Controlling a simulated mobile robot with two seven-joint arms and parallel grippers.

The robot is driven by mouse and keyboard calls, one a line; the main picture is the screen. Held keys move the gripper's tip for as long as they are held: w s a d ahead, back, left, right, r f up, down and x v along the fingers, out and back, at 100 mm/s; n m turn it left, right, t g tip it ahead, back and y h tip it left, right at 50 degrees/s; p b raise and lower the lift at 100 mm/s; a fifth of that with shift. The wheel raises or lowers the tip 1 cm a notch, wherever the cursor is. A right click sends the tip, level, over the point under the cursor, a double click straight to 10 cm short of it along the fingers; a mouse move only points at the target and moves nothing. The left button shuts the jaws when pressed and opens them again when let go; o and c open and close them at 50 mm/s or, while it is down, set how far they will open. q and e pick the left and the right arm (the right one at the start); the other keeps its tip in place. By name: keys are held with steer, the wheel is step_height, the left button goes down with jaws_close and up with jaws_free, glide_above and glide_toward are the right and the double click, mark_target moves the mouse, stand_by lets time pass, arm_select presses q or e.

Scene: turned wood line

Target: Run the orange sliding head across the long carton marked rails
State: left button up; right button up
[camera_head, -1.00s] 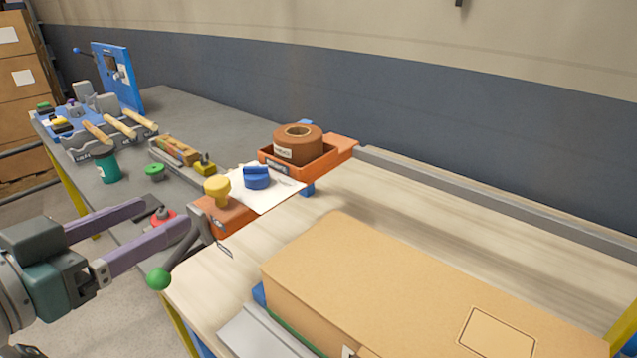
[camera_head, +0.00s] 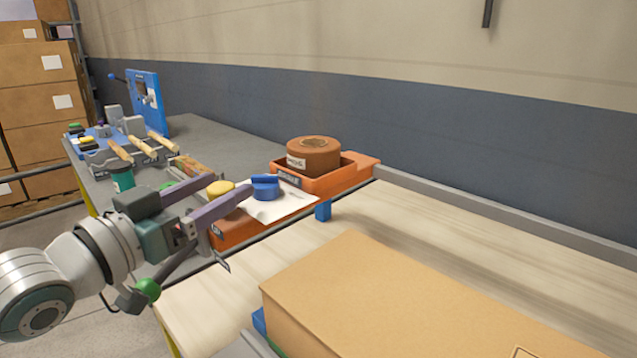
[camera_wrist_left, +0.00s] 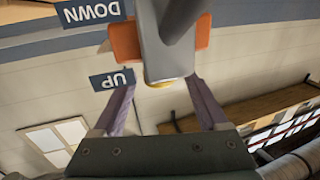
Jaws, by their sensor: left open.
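The orange sliding head (camera_head: 235,231) spans the pale bench from its near edge to the back. It carries a yellow knob (camera_head: 221,187) in front and an orange tray (camera_head: 340,182) behind. My left gripper (camera_head: 229,189) is open, its purple fingers around or just beside the knob; contact cannot be told. In the left wrist view the fingers (camera_wrist_left: 162,82) are spread, with a grey part (camera_wrist_left: 165,55) of the head and a bit of yellow between their tips. The long carton (camera_head: 410,300) lies right of the head, its marking out of view. My right gripper is not in view.
A lever with a green ball (camera_head: 148,290) hangs below my left gripper. A brown tape roll (camera_head: 313,156) sits in the tray; a blue object (camera_head: 265,187) and white paper (camera_head: 283,208) lie on the head. A grey rail (camera_head: 500,215) runs along the back.

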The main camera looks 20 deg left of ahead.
arm_select(q)
steer(key=shift+w, duration=0.4)
steer(key=shift+c, duration=0.2)
jaws_close()
stand_by(1.0)
